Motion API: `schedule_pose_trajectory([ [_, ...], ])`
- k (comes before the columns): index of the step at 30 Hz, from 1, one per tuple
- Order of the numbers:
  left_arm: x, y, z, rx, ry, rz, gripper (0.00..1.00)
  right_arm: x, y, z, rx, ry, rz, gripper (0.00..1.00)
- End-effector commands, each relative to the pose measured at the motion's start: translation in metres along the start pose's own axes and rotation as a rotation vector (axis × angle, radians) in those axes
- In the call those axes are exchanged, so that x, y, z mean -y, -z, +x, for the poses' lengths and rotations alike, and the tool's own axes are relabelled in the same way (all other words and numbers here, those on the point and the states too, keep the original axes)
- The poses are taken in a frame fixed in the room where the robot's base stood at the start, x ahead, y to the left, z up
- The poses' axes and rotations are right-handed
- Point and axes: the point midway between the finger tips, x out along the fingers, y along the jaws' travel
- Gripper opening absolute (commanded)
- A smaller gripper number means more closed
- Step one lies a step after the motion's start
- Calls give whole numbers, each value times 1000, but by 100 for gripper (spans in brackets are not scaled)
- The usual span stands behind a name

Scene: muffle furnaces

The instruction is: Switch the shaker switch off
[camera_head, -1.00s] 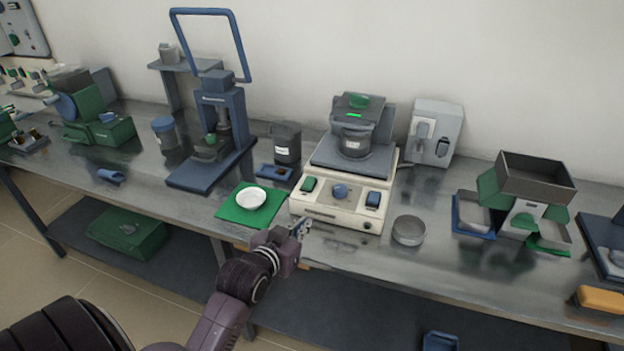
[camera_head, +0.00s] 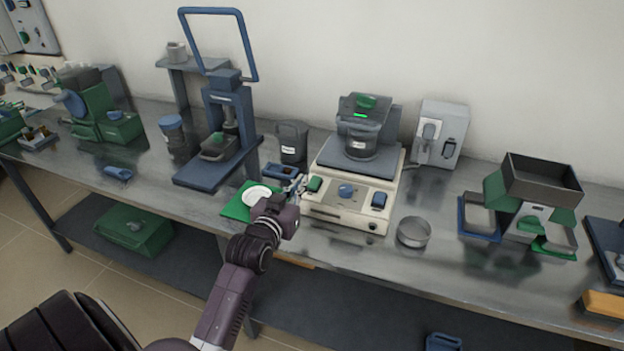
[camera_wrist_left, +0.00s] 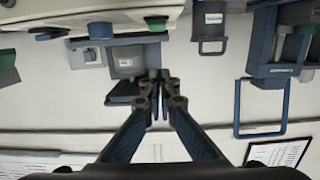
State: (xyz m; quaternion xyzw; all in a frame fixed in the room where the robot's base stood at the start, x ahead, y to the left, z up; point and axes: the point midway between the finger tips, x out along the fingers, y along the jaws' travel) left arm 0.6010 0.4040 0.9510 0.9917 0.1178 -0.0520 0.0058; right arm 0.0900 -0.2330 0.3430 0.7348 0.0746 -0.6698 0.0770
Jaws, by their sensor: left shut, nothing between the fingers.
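The cream shaker (camera_head: 345,215) stands on the bench with a dark lidded pot (camera_head: 361,143) on its grey platform. In the left wrist view, upside down, the shut fingertips (camera_wrist_left: 159,76) show below the green switch (camera_wrist_left: 155,24). My right gripper is out of view.
A white dish (camera_head: 257,193) on a green mat lies partly behind my left gripper. A dark jar (camera_head: 292,143) stands behind it. A round metal pan (camera_head: 413,232) sits right of the shaker. A blue press (camera_head: 229,115) stands to the left.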

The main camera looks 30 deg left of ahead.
Motion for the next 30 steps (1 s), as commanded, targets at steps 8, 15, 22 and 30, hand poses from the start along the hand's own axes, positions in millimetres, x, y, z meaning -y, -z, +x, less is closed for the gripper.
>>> schedule_pose_trajectory([
  [8,-1,2,48,0,-1,-2,0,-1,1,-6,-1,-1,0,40],
  [15,0,-9,79,6,-1,-1,0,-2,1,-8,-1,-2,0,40],
  [22,-1,-33,85,1,-1,0,0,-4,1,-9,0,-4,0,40],
  [30,0,-39,86,-1,-1,0,0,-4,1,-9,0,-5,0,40],
])
